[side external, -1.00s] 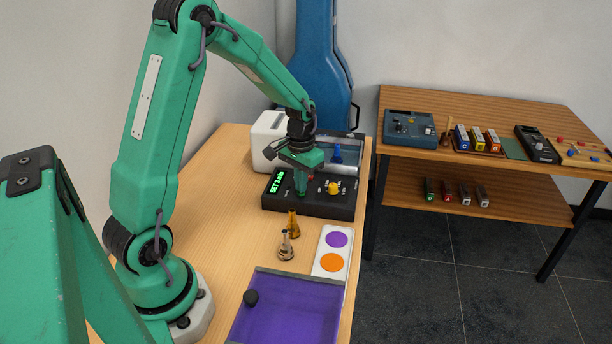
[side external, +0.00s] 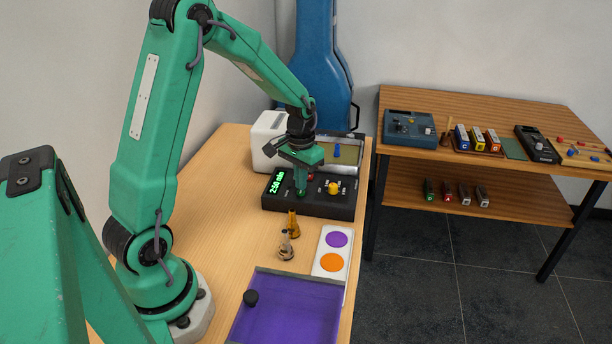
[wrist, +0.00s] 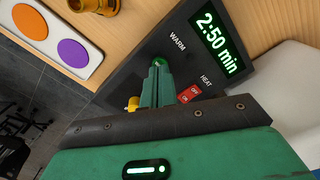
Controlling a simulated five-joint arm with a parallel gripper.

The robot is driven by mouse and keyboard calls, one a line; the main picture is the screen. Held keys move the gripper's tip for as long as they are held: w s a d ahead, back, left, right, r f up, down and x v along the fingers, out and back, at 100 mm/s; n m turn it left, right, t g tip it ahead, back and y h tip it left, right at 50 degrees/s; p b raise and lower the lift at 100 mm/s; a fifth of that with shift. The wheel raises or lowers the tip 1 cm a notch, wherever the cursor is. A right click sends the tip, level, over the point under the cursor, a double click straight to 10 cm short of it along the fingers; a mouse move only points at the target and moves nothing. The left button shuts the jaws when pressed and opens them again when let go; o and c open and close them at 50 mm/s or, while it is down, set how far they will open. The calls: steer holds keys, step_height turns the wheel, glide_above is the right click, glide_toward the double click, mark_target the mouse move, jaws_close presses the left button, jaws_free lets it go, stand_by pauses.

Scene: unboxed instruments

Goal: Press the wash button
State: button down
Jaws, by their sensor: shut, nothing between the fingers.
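A black control box (side external: 325,208) stands on the wooden table, with a lit green display (side external: 276,183) that reads "2:50 min" in the wrist view (wrist: 217,42). Its panel has a yellow knob (side external: 333,188) and a red rocker switch (wrist: 189,94) by the word HEAT. My gripper (side external: 301,193) is shut and empty, pointing down over the left part of the panel. In the wrist view its fingertips (wrist: 158,64) are at a small round green button near the word WARM. The fingers largely hide this button, and contact is hard to tell. I see no readable wash label.
Behind the box is a clear-fronted tank (side external: 347,152) with a blue item inside, beside a white unit (side external: 268,138).

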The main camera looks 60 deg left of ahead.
mark_target(301, 193)
steer(key=shift+r, duration=2.85)
steer(key=s+d+r+m+t, duration=0.1)
steer(key=s+d+r+t, duration=0.1)
steer(key=s+d+r, duration=0.4)
steer(key=s+d+r+m+t, duration=0.2)
steer(key=s+d+r, duration=0.4)
steer(key=s, duration=0.4)
steer(key=shift+s+d+r+t, duration=0.4)
steer(key=shift+d+t, duration=0.4)
steer(key=shift+d, duration=0.1)
